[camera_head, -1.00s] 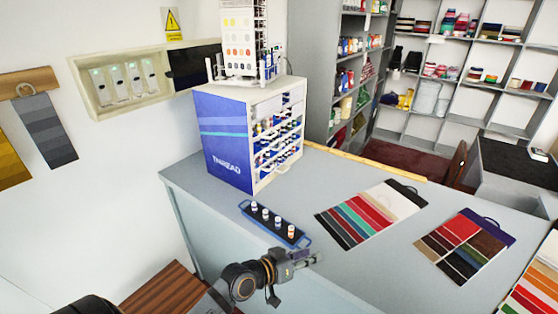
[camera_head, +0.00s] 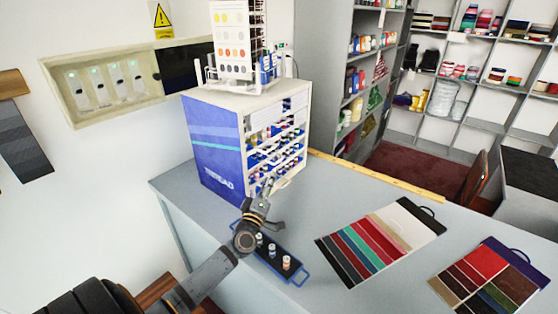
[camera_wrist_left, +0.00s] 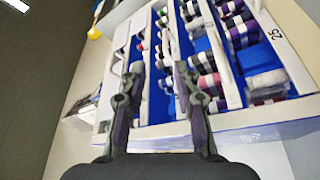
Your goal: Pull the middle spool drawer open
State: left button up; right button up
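The spool cabinet (camera_head: 215,150) stands on the counter, with a blue side and a white open front. Its front holds stacked rows of thread spools (camera_head: 275,146); I cannot clearly tell which row is the middle drawer, and none visibly sticks out. My left gripper (camera_head: 272,196) is in front of the lower part of this front, partly covering it. In the left wrist view my left gripper (camera_wrist_left: 158,66) is open, its two fingers apart in front of the spool rows (camera_wrist_left: 205,60) and blue drawer floors. No held object shows between them; contact cannot be told. My right gripper is out of view.
A black tray with blue handles (camera_head: 293,271) and small spools lies just below my left gripper. A swatch card (camera_head: 380,240) and another (camera_head: 490,280) lie to the right. A rack with a colour chart (camera_head: 232,45) stands on the cabinet. Counter between is clear.

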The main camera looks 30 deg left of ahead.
aim_at(278, 162)
pick_arm(q)
jog(key=x, duration=0.6)
jog(key=f+x, duration=0.1)
jog(key=x, duration=0.3)
jog(key=shift+a+b, duration=0.1)
jog(key=shift+b, duration=0.2)
jog(key=shift+r, duration=0.15)
jog(key=shift+a, duration=0.1)
jog(key=shift+c, duration=2.8)
jog(key=shift+w, duration=0.1)
grip_shut()
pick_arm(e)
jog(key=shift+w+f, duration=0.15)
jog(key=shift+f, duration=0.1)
